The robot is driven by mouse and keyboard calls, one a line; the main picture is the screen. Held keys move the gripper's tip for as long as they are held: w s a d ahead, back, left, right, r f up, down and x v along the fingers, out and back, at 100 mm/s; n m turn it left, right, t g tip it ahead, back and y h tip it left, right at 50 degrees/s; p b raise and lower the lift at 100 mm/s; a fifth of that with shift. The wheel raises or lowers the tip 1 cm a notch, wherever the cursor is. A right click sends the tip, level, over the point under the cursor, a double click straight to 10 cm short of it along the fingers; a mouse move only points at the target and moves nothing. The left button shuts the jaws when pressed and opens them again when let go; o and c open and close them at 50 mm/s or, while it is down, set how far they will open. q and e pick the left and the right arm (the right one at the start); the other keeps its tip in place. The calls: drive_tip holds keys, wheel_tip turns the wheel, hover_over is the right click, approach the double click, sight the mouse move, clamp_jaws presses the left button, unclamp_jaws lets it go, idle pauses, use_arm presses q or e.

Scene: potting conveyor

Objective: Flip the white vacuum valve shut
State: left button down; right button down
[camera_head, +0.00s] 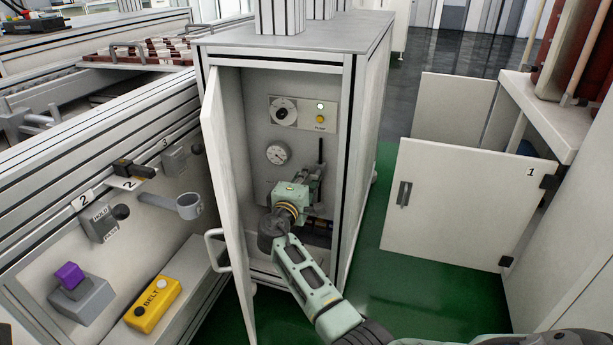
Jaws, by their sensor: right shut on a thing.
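My right gripper (314,178) reaches into the open cabinet (348,110) from the front, below and right of a round gauge (277,153). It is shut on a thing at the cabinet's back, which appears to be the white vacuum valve. The gripper body hides nearly all of the valve, so its handle position cannot be told. A dark vertical rod (321,151) rises just above the fingers. My left gripper is not in view.
The cabinet door (226,200) stands open left of my arm. A panel (302,113) with a dial and a yellow button is above the gauge. At left are a yellow BELT box (153,302) and a purple-topped switch (70,275). Door 1 (465,205) stands at right above green floor.

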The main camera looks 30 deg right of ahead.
drive_tip(key=c, duration=1.8)
unclamp_jaws()
drive_tip(key=shift+a, duration=0.1)
drive_tip(key=v, duration=0.7)
drive_tip(key=shift+s, duration=0.15)
drive_tip(key=shift+a, duration=0.1)
